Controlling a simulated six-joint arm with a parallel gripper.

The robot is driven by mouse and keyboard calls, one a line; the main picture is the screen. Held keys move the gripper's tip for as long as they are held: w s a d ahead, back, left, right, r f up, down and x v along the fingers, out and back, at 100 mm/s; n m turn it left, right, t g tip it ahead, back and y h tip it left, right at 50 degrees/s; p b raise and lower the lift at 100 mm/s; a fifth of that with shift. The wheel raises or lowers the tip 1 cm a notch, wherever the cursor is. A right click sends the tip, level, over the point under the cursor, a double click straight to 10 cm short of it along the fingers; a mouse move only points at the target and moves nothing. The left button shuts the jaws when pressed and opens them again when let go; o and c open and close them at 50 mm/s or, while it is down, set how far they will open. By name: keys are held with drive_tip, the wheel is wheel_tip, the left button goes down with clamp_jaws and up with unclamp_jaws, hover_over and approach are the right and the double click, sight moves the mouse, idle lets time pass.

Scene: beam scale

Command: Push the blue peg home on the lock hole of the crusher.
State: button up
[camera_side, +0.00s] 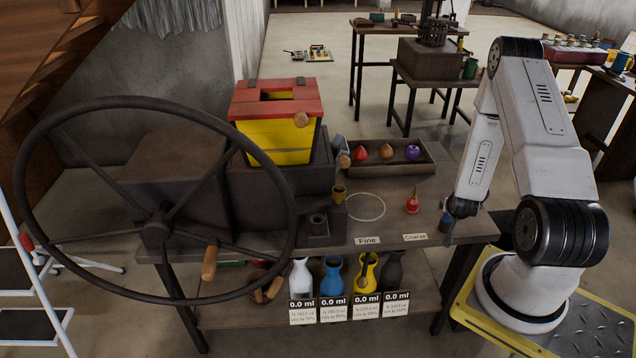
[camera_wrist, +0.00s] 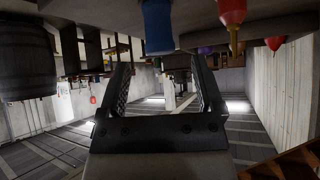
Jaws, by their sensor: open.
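A blue peg-like piece (camera_wrist: 157,25) shows at the top of the wrist view, which is upside down, in front of my gripper. In the side view a bluish-grey shape by my gripper (camera_side: 452,211) may be it; I cannot tell. My gripper is at the right end of the table; in the wrist view its jaws (camera_wrist: 160,85) stand apart with nothing between them. The crusher (camera_side: 280,183) is dark, with a yellow hopper and a large handwheel. A small block with a round opening (camera_side: 317,222) sits at its front; whether this is the lock hole is unclear.
A wooden tray (camera_side: 425,166) behind holds red, brown and purple pieces. A brassy cup (camera_side: 339,192) is by the crusher. The handwheel (camera_side: 157,232) fills the left side.

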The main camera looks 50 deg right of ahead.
drive_tip(key=shift+d+f, duration=0.1)
drive_tip(key=shift+x, duration=2.5)
clamp_jaws()
drive_tip(key=shift+r, duration=5)
drive_tip(key=shift+w, duration=0.1)
